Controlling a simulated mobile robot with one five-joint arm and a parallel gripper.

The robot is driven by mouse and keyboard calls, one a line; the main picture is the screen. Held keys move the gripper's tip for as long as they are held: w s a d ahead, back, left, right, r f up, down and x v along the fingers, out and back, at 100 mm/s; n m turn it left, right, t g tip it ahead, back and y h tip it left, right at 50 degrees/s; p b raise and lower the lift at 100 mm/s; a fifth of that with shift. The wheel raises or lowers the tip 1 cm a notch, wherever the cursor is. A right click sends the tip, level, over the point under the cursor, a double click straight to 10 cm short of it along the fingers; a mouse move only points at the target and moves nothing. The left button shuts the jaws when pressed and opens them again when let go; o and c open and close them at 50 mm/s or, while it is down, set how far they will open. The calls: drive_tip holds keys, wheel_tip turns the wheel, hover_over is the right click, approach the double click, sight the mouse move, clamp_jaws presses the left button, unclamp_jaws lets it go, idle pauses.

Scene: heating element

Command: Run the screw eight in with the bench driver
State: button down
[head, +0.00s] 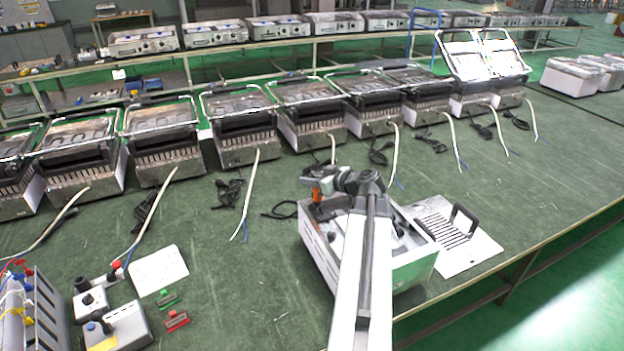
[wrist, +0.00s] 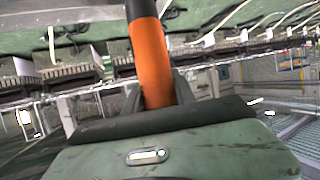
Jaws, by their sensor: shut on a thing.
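My gripper (head: 328,186) is above the left rear part of an open white housing (head: 322,252) on the bench, in the head view. It is shut on the bench driver (head: 316,194), which has an orange and black grip. The wrist view shows the driver's orange grip (wrist: 152,62) between the fingers, with its black part at the top edge. The driver's tip is not visible in either view. My arm covers much of the housing's inside. I cannot make out screw eight or its hole.
A white plate with a black handle (head: 462,226) lies right of the housing, near the bench edge. Several grill units (head: 240,120) with loose cables stand in a row behind. A grey box (head: 118,328), a green piece (head: 167,299) and a red piece (head: 176,320) lie front left.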

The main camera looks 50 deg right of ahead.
drive_tip(key=shift+f+b, duration=0.75)
drive_tip(key=shift+f, duration=0.05)
idle(0.9)
idle(0.4)
wheel_tip(320, 180, up, 5)
drive_tip(key=p, duration=0.5)
drive_tip(key=shift+r, duration=0.1)
